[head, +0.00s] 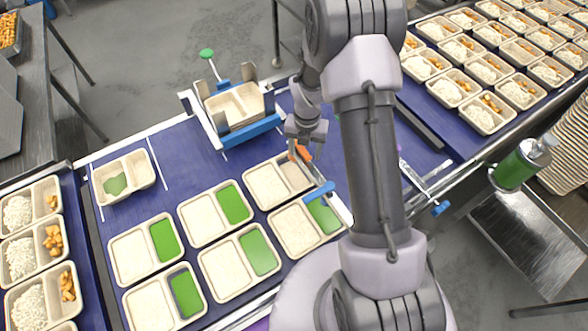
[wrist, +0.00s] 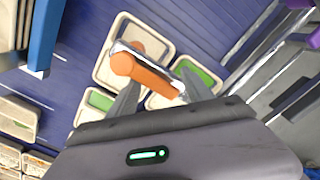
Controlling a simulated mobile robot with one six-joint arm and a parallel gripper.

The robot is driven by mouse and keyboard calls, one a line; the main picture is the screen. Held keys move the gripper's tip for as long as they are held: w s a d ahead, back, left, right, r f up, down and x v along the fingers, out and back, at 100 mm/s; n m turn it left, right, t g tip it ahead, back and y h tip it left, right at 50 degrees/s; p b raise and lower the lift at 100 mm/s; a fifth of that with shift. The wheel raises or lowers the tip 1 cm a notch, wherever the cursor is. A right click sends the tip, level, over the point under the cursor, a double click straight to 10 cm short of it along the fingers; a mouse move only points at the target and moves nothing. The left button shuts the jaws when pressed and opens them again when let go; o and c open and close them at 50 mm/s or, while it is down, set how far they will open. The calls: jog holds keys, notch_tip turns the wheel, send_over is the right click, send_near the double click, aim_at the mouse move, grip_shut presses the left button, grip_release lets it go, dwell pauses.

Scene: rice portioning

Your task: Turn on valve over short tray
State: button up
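My gripper (head: 298,146) points down at the centre of the head view, close to an orange valve handle (head: 303,152). In the wrist view, the orange handle (wrist: 150,78), with a metal edge, lies across the space between my two spread fingers (wrist: 160,80). I cannot tell whether either finger touches it. The handle is above a beige two-compartment tray (head: 265,187), with an empty left part and a partly hidden right part. A blue handle (head: 319,189) is at the right, over another tray (head: 290,228). Which tray is the short one is not clear.
Several trays with green compartments (head: 215,213) cover the blue surface (head: 185,150). A blue holder with a tray (head: 252,132) stands behind, beside a green knob (head: 207,54). Filled trays line the left and upper right. A green bottle (head: 517,166) stands right.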

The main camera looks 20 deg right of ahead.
jog(key=o, duration=0.5)
jog(key=shift+w+d+f, duration=0.15)
jog(key=shift+o, duration=0.2)
jog(key=shift+a, duration=0.2)
notch_tip(320, 180, up, 8)
jog(key=p, duration=0.6)
